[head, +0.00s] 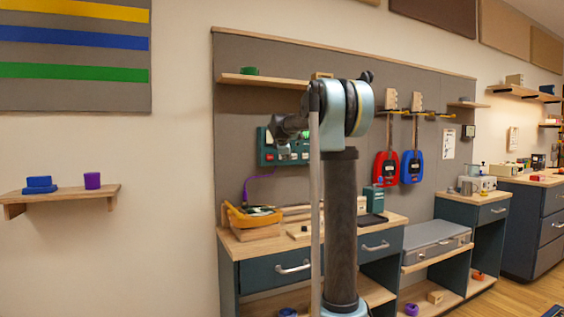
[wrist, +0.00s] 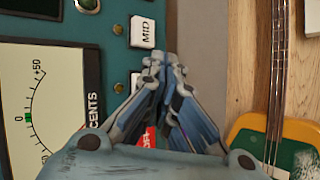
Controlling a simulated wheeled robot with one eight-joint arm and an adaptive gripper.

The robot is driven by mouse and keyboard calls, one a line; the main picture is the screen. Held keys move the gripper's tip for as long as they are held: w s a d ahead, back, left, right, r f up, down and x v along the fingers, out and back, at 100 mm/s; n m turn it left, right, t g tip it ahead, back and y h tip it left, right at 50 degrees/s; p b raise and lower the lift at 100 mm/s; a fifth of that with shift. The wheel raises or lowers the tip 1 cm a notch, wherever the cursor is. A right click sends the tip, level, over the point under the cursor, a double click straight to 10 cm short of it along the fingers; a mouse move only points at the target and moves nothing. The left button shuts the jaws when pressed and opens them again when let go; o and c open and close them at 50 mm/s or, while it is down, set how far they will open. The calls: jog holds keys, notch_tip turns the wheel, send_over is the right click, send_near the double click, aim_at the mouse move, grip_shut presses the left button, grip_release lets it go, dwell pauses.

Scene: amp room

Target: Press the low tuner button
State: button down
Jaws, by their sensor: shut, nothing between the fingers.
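The green tuner panel (head: 268,157) hangs on the grey back wall, partly covered by my arm in the head view. In the wrist view the panel (wrist: 105,30) fills the left side, with a white dial marked CENTS (wrist: 40,110). A white button labelled MID (wrist: 142,32) shows at the top. Another pale button (wrist: 135,82) below it is partly hidden by my gripper, and its label cannot be read. No button reading LOW can be made out. My gripper (wrist: 164,62) is shut and empty, its tips just below and right of MID; contact cannot be told.
A yellow and green stringed instrument (wrist: 265,130) lies close on the right in the wrist view. The wooden bench (head: 240,243) stands below the panel. Red (head: 386,168) and blue (head: 411,167) guitars hang to the right. A shelf (head: 265,81) runs above.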

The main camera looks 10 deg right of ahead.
jog(key=shift+w+a, duration=0.15)
jog(key=shift+w, duration=0.2)
dwell(0.4)
jog(key=shift+s, duration=0.1)
dwell(0.3)
jog(key=shift+s+d, duration=0.3)
jog(key=shift+s, duration=0.4)
jog(key=shift+s, duration=0.1)
jog(key=s, duration=0.1)
jog(key=s+d, duration=0.1)
jog(key=s, duration=0.2)
jog(key=shift+s+d, duration=0.25)
jog(key=shift+s, duration=0.05)
dwell(0.5)
